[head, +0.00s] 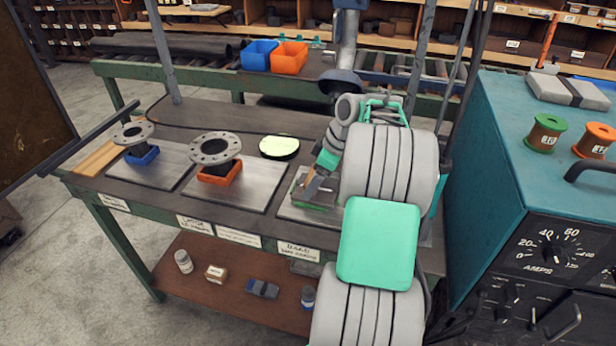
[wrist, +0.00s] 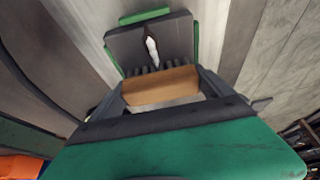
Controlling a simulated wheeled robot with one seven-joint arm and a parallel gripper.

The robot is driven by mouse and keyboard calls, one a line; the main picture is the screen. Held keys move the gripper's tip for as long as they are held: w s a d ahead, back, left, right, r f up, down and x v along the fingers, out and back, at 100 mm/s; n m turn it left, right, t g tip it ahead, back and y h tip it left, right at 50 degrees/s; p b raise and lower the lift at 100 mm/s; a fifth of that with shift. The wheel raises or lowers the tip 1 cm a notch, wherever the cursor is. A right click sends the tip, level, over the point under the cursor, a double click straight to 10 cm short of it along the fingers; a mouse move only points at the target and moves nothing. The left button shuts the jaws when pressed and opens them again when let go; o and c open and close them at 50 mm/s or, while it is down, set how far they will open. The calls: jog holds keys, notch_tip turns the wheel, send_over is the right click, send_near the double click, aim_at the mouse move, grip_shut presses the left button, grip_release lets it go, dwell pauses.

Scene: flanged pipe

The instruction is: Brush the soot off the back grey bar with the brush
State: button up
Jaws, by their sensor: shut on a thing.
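My gripper (head: 322,172) is shut on a brush. The brush's wooden block (wrist: 160,87) sits between the fingers in the wrist view, with its dark bristles (wrist: 155,71) pointing to the grey bar piece (wrist: 125,45). That piece sits in a green holder (wrist: 145,15) and has a dark mark with a white patch (wrist: 152,50). The bristle tips are at the piece's near edge; I cannot tell whether they touch it. In the head view the brush (head: 313,186) is tilted over the green holder (head: 310,207), and my arm hides much of that spot.
On the bench (head: 150,115) to the left stand a flanged pipe in an orange holder (head: 220,174) and another in a blue holder (head: 143,155). A round pale-topped disc (head: 279,146) lies near the gripper. A teal welding machine (head: 540,180) stands to the right.

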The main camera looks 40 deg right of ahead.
jog(key=shift+s+d, duration=0.85)
jog(key=shift+s, duration=0.25)
jog(key=shift+s+d, duration=0.8)
jog(key=shift+s, duration=0.25)
notch_tip(320, 180, up, 7)
jog(key=p, duration=0.6)
jog(key=shift+r, duration=0.1)
